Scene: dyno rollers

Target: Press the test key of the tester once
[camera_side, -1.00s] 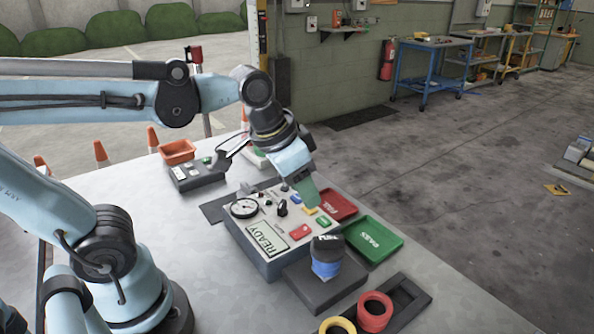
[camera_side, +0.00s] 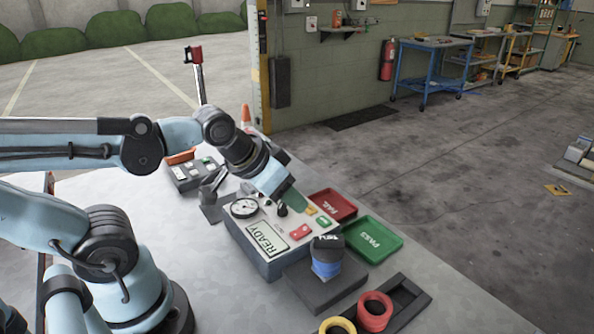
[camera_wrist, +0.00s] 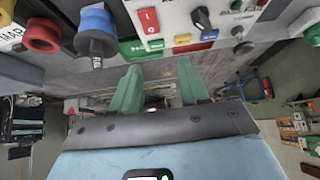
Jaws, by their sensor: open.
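The tester (camera_side: 246,227) is a grey box with a round gauge (camera_side: 244,208) and a screen reading READY (camera_side: 266,240). Its top carries a red key (camera_side: 300,231), a green key (camera_side: 323,221), a yellow key (camera_side: 311,211) and a dark knob. The wrist view shows the red key (camera_wrist: 149,20), green key (camera_wrist: 155,45), yellow key (camera_wrist: 182,39) and blue key (camera_wrist: 209,34) at the top. I cannot tell by label which is the test key. My gripper (camera_wrist: 161,88) is open and empty, with green fingers. In the side view its fingertips (camera_side: 294,203) hang over the tester's far part, hiding the blue key.
A red FAIL tray (camera_side: 347,206) and a green PASS tray (camera_side: 396,246) lie beside the tester. A black and blue part (camera_side: 327,258) stands on a dark pad (camera_side: 313,294) in front.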

